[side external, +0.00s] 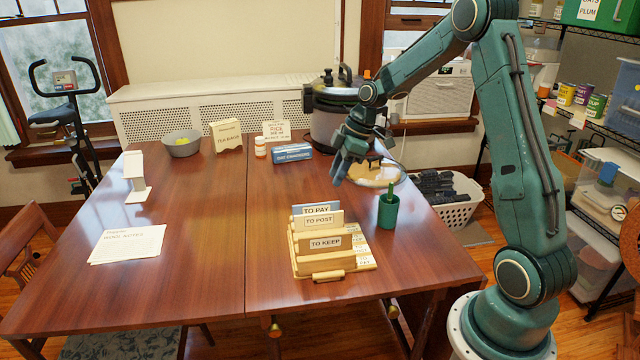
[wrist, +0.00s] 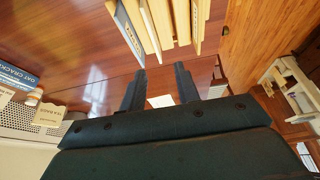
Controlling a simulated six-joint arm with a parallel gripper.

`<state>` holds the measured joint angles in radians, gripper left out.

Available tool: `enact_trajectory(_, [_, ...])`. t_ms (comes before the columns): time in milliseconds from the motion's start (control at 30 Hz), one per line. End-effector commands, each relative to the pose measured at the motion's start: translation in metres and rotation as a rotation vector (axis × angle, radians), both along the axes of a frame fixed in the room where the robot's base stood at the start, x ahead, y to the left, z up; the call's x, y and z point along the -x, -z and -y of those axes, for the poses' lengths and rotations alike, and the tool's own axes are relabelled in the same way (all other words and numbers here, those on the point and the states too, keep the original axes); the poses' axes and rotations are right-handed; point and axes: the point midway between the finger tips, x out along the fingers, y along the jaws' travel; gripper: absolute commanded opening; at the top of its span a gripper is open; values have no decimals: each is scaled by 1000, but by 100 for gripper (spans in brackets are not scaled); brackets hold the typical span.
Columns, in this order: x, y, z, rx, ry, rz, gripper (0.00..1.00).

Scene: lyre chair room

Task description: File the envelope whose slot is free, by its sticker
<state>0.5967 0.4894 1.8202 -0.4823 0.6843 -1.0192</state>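A cream letter rack (side external: 348,276) stands on the front right part of the table. Its upright cards read TO PAY (side external: 316,209), TO POST (side external: 318,221) and TO KEEP (side external: 325,243). Small labels run down the rack's right side. The rack's slabs, one of them blue, show at the top of the wrist view (wrist: 160,25). My gripper (side external: 348,182) is above the table, behind and right of the rack. In the wrist view its two fingers (wrist: 160,90) are apart with nothing held between them. I cannot tell which slabs are envelopes, nor read any envelope sticker.
A green cup (side external: 388,212) with a green item stands right of the rack. A cracker box (side external: 292,153), pill bottle (side external: 260,148), tea box (side external: 226,136) and grey bowl (side external: 182,145) stand at the back. Papers (side external: 128,244) lie left; the table's middle is clear.

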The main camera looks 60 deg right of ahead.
Motion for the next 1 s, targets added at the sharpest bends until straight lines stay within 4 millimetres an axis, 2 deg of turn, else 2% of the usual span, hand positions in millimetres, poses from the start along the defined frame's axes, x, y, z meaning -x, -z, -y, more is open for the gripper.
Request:
enact_trajectory(33, [-1, 7, 5, -6, -6, 0, 32])
enact_trajectory(200, [-4, 16, 13, -13, -28, 8, 32])
enact_trajectory(567, [-7, 25, 10, -15, -31, 8, 32])
enact_trajectory(1000, [-22, 81, -6, -15, -30, 7, 32])
